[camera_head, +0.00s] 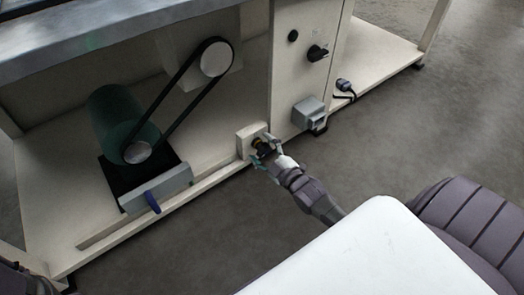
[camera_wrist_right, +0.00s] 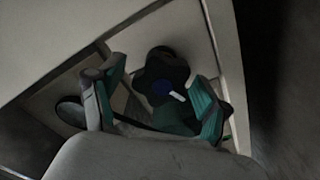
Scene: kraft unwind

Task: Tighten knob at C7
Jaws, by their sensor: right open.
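A small dark knob (camera_head: 262,147) with a yellowish part sits on a cream block (camera_head: 245,138) low on the machine frame. In the right wrist view the knob (camera_wrist_right: 163,73) is dark and lobed, with a blue centre and a white mark. My right gripper (camera_head: 264,158) is open at the knob, with its teal-padded fingers on either side of it. In the wrist view the gripper (camera_wrist_right: 155,98) has one finger left and one right of the knob; contact cannot be told. No C7 label is readable.
A green motor (camera_head: 115,115) with a black belt (camera_head: 178,95) stands left, near a grey block with a blue handle (camera_head: 152,202). A panel with a black switch (camera_head: 317,53) and a grey box (camera_head: 308,112) are to the right. Grey floor (camera_head: 420,130) is open at right.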

